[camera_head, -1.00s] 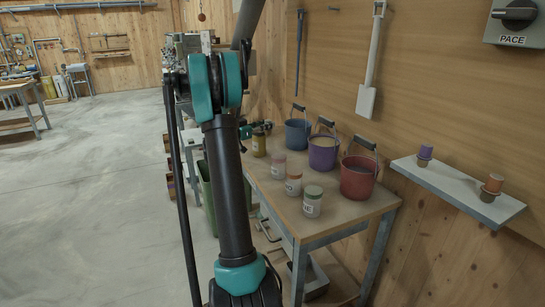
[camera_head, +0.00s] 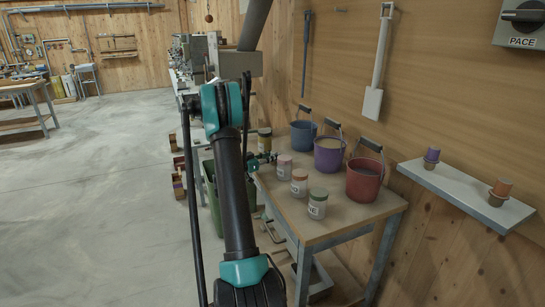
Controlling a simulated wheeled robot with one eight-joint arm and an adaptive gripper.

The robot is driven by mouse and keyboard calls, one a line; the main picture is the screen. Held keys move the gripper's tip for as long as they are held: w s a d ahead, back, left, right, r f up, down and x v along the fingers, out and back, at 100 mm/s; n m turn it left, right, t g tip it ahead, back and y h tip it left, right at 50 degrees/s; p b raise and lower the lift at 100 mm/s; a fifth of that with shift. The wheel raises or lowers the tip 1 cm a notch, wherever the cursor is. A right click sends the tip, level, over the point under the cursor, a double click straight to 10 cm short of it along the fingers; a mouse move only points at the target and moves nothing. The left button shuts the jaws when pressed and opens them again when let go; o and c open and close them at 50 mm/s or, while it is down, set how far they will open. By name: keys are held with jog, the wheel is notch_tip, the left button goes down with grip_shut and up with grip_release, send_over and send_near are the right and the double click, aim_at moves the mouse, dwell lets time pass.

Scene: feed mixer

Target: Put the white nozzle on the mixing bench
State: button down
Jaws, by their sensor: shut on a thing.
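My gripper (camera_head: 267,157) shows small and dark just right of my arm, near the left back edge of the wooden table (camera_head: 330,222). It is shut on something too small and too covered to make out. I cannot pick out the white nozzle anywhere. The wooden table has grey metal legs and bears buckets and jars. A second bench (camera_head: 183,88) with equipment stands farther back, partly behind my arm. No label shows which one is the mixing bench.
Blue (camera_head: 303,134), purple (camera_head: 328,155) and red (camera_head: 363,180) buckets line the table's wall side. A wall shelf (camera_head: 465,194) holds two small stacks. A green bin (camera_head: 212,195) stands left of the table. Floor left is clear.

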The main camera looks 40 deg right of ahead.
jog(key=c, duration=1.3)
grip_release()
jog(key=shift+a, duration=0.1)
jog(key=a, duration=1.1)
jog(key=s+a+f+n+t+y, duration=0.2)
jog(key=s+a+n+y, duration=0.7)
jog(key=s+a, duration=0.5)
jog(key=s+a+f+n+t+y, duration=0.2)
jog(key=s+a+f+n+y, duration=0.3)
jog(key=a, duration=1.6)
jog(key=s+n+y, duration=0.4)
jog(key=s, duration=0.4)
jog(key=shift+s+a, duration=0.35)
jog(key=shift+a, duration=0.05)
